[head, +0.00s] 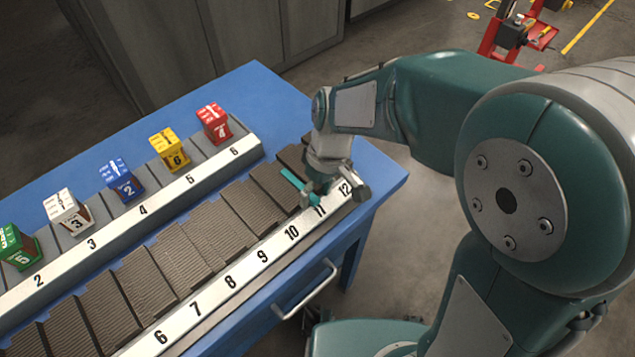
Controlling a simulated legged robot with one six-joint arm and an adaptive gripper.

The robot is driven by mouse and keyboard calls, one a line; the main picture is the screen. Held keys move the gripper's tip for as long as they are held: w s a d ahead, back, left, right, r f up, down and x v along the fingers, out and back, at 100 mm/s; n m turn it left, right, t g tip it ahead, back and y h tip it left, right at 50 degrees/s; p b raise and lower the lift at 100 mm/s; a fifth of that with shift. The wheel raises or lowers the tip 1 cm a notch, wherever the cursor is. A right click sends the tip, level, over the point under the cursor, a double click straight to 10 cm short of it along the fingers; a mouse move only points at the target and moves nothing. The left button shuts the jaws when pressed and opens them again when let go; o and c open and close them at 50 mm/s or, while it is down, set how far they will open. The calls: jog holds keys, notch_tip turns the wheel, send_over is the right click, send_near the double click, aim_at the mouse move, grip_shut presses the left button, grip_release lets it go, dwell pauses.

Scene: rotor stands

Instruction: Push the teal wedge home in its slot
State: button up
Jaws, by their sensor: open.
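The teal wedge (291,179) shows as a narrow teal strip at the right end of the front slotted rack (230,283), close to labels 11 and 12. My gripper (336,195) is open and points down right over that end of the rack, its fingers beside the wedge. The gripper hides part of the wedge and of the slot there. I cannot tell whether the fingers touch the wedge or how deep it sits.
A back rack (140,222) holds several numbered blocks: green (18,246), white (68,212), blue (121,180), yellow (170,148) and red (214,122). Both racks stand on a blue table (243,88) with a front handle (306,292). Grey cabinets (240,35) stand behind.

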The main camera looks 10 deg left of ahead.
grip_shut()
dwell(0.3)
